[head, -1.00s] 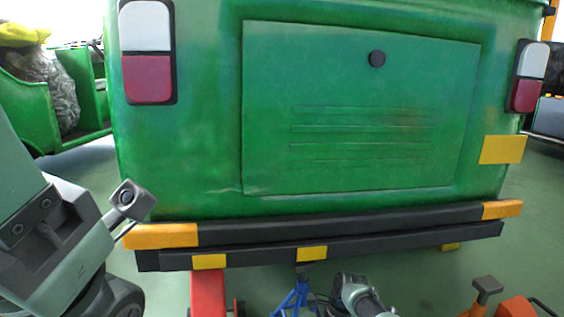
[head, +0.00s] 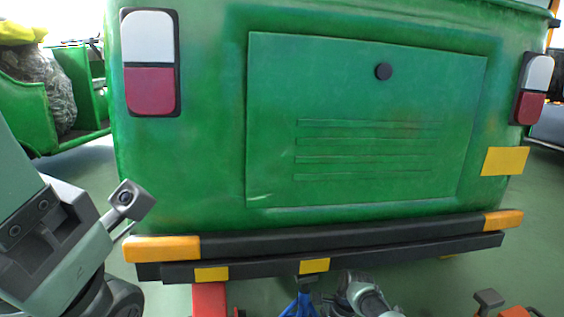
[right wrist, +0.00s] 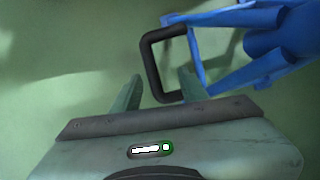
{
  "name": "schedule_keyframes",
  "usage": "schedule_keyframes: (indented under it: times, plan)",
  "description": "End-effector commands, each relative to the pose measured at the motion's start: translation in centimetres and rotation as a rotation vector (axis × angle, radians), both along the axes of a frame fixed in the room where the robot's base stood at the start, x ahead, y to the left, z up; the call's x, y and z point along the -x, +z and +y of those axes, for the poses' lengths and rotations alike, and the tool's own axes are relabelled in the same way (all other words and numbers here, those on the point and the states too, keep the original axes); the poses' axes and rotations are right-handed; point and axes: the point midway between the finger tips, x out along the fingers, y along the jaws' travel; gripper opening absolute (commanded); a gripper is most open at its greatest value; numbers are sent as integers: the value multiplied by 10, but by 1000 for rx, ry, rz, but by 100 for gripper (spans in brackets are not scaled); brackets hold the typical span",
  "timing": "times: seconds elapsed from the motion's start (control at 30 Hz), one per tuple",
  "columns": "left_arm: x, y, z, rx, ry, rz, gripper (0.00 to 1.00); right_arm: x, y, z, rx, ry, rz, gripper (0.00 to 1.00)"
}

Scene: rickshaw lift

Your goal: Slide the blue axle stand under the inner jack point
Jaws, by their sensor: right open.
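The blue axle stand (head: 300,306) stands under the rear bumper, just below the middle yellow patch (head: 314,266), in the head view; its lower part is cut off. In the right wrist view its blue legs (right wrist: 275,45) fill the upper right, with a black loop handle (right wrist: 150,65) towards me. My right gripper (right wrist: 160,88) is open, with one finger on each side of the handle's near bar; contact cannot be told. In the head view my right wrist (head: 365,296) is beside the stand. My left arm shows at the left, its fingers out of view.
The green rickshaw (head: 350,110) fills the head view, its black bumper (head: 350,235) low across it. A red post (head: 209,300) stands under the bumper at left. Orange equipment (head: 515,312) is at lower right. Open green floor (right wrist: 50,110) lies left of the handle.

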Motion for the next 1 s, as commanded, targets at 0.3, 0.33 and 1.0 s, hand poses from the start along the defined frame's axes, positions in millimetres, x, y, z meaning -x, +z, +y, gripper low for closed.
schedule_keyframes:
  times: [0.3, 0.33, 1.0]
  plan:
    - [0, 25, 0, 0, 0, 0, 62, -1, 26, -6, -1, -1, 0, 44]
    - [0, 26, 0, 0, 0, 0, 62, -1, 28, -7, -1, -1, 0, 44]
    - [-4, 38, 0, 2, -1, 10, 62, -2, 41, -12, -1, 0, 1, 44]
